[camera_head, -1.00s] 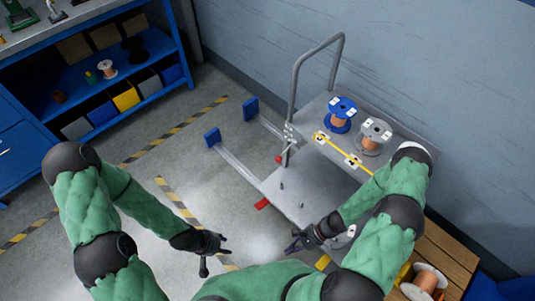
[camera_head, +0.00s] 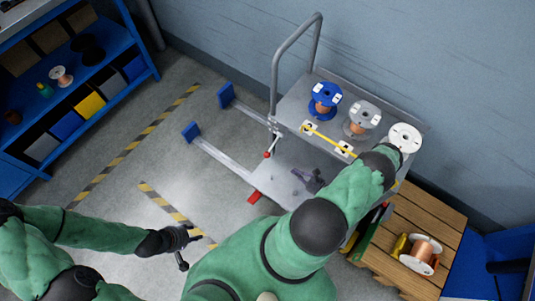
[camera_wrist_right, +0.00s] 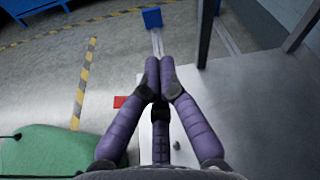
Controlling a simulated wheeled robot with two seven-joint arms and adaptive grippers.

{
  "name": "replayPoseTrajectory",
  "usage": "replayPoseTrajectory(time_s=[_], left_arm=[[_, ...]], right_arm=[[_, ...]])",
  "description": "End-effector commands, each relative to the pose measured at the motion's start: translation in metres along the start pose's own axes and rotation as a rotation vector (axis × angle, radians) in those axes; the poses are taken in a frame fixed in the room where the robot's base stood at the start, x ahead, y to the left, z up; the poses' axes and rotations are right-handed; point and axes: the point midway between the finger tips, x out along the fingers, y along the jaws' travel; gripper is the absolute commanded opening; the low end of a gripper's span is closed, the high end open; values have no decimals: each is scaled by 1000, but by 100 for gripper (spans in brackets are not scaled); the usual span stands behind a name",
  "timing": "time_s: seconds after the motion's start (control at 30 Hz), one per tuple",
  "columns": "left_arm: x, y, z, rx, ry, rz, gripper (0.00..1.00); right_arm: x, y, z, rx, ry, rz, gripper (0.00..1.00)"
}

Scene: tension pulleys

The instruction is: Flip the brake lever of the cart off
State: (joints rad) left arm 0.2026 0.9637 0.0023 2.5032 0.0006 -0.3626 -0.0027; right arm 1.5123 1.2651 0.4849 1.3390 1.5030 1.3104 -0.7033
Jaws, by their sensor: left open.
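The grey cart (camera_head: 283,190) stands right of centre in the head view, with its tall handle on the far side. A small lever with a red ball knob (camera_head: 267,154) hangs at the foot of the handle post. A red block (camera_head: 254,197) sits at the cart's left edge; it also shows in the wrist view (camera_wrist_right: 120,101). My right gripper (camera_head: 308,178) is over the lower deck, to the right of the red knob and apart from it. In the wrist view its fingertips (camera_wrist_right: 158,83) meet with nothing between them. My left gripper (camera_head: 188,242) is open and empty over the floor.
Blue (camera_head: 324,98), grey (camera_head: 362,118) and white (camera_head: 404,137) spools stand on the cart's upper shelf. A wooden pallet (camera_head: 420,222) with a copper spool is at the right. A blue shelf (camera_head: 125,40) stands at the left.

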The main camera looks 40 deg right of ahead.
Motion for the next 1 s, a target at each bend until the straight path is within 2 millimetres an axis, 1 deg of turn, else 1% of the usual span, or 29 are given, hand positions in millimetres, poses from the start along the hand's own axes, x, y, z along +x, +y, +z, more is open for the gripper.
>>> replayPoseTrajectory(time_s=[0.33,0.47,0.57,1.0], left_arm=[[0,0,0,0,-1,0,43],[3,-1,0,0,-1,0,43],[6,-2,0,0,-1,0,43],[29,-10,-1,0,0,0,43]], right_arm=[[0,0,0,0,0,-4,0],[8,0,-1,0,-1,-2,0],[22,0,-1,0,-3,0,0],[103,2,-1,0,-3,1,0]])
